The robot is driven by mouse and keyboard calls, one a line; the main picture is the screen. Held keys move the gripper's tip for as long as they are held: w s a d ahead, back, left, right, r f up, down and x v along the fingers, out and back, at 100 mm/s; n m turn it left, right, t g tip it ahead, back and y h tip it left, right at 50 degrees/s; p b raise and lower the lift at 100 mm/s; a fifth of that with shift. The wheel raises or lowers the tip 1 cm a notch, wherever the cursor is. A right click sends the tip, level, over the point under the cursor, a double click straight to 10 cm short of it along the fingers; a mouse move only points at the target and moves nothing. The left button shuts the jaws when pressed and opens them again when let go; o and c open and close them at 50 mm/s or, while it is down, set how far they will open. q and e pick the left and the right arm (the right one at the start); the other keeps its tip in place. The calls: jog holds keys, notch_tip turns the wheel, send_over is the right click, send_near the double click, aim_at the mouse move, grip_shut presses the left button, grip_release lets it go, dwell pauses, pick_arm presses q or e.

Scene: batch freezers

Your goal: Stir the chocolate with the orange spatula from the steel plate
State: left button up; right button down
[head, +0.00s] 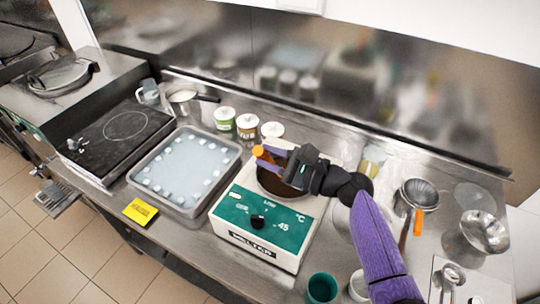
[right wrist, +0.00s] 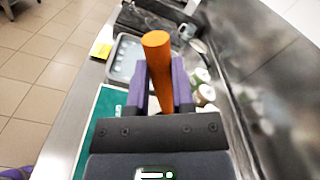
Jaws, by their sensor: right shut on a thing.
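The chocolate (head: 272,184) is a dark brown mass in the round pot of the white melter (head: 304,215), which has a teal front panel. My right gripper (head: 268,157) is over the pot, its purple fingers shut on the orange spatula (head: 258,151). In the right wrist view the orange handle (right wrist: 157,65) stands up between the fingers (right wrist: 160,90). The spatula's lower end is hidden, so I cannot tell how deep it reaches. The steel plate (head: 438,292) appears to be at the lower right, with metal utensils on it. My left gripper is not in view.
A tray (head: 190,201) with small pale pieces is left of the melter, beside a black hot plate (head: 112,138). Several jars (head: 247,124) stand behind. A teal cup (head: 321,289), a sieve (head: 418,192) and a steel bowl (head: 484,230) are to the right.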

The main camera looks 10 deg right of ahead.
notch_tip(320, 180, up, 5)
jog(key=p, duration=0.4)
jog(key=shift+p, duration=0.4)
